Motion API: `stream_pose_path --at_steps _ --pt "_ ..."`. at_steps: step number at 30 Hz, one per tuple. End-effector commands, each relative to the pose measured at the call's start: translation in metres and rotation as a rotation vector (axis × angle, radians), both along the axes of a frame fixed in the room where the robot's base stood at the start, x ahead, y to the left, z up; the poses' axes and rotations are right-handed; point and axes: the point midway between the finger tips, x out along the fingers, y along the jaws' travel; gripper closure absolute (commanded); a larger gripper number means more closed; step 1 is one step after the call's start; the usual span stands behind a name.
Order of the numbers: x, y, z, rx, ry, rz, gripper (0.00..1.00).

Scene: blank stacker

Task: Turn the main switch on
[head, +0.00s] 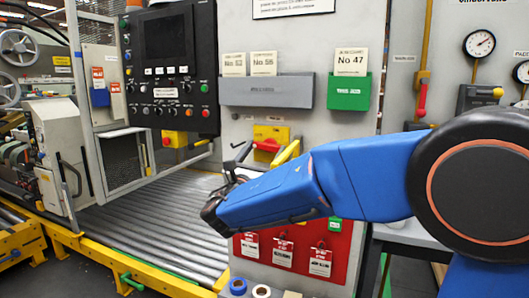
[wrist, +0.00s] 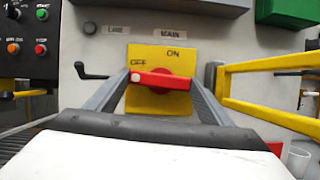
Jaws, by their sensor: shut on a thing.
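The main switch is a yellow plate (wrist: 178,62) marked MAIN, OFF and ON, with a red handle (wrist: 165,78) on it. In the wrist view the handle lies about level, its white-tipped end at the left below the OFF mark. ON stands at the top right of the plate. My gripper (wrist: 167,85) has one grey finger at each end of the handle and is shut on it. In the head view the yellow plate (head: 271,133) and red handle (head: 266,146) show just beyond my gripper (head: 238,158), whose fingertips are partly hidden.
A yellow guard rail (wrist: 265,63) stands right of the switch. A grey card holder (head: 265,92) and green holder (head: 348,92) hang above. A roller conveyor (head: 150,215) runs at the left.

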Motion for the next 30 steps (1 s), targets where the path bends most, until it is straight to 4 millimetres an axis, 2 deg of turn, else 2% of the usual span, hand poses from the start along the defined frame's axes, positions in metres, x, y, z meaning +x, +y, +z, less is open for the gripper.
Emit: stream_pose_path --at_steps 8,30 --pt "0.0006 0.0025 0.0004 0.188 -0.068 0.000 0.48" --pt "0.0015 0.0049 0.0049 0.850 -0.310 -0.001 0.48"
